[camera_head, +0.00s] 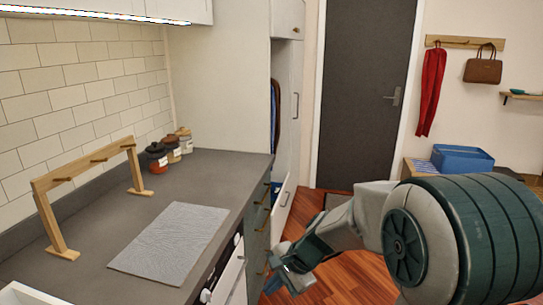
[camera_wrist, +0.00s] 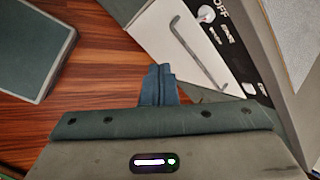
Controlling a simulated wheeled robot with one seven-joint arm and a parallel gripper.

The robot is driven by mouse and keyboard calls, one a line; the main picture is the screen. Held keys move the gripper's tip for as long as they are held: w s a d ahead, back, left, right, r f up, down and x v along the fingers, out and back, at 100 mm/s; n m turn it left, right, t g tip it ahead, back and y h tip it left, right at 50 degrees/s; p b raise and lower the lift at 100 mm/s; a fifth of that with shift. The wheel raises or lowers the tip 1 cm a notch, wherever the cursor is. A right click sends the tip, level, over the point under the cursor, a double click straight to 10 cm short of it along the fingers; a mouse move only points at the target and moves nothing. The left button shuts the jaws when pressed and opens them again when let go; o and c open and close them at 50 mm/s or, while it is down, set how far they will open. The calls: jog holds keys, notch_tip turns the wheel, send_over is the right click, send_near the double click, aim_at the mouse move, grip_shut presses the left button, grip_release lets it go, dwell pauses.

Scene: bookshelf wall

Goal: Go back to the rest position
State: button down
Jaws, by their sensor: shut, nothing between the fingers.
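My gripper (camera_head: 276,281) is low at the front of the counter, over the wooden floor, beside the drawer fronts. In the wrist view its dark fingers (camera_wrist: 159,72) are together, with nothing between them. My arm reaches in from the right of the head view and bends down to the gripper. A white appliance front (camera_wrist: 188,45) with a long handle is close to the right of the fingers in the wrist view. I cannot tell whether the fingers touch it.
The grey counter (camera_head: 200,188) holds a wooden rack (camera_head: 85,172), a grey mat (camera_head: 172,240) and lidded jars (camera_head: 157,158). A tall cabinet door (camera_head: 285,130) stands open. A dark door (camera_head: 362,90) is at the back. A blue box (camera_head: 461,158) sits at the right. Wooden floor (camera_head: 350,280) shows below my arm.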

jog(key=s+d+r+n+h, duration=0.3)
jog(key=s+d+n, duration=0.1)
jog(key=s+d, duration=0.3)
jog(key=s+d+r+n+t+h, duration=0.1)
jog(key=s+d+r+n+h, duration=0.2)
jog(key=s+d, duration=0.5)
jog(key=s+r+n+p, duration=0.1)
jog(key=n, duration=0.1)
jog(key=shift+s+n+t, duration=0.3)
jog(key=shift+s, duration=0.1)
jog(key=shift+a+r, duration=0.1)
dwell(0.5)
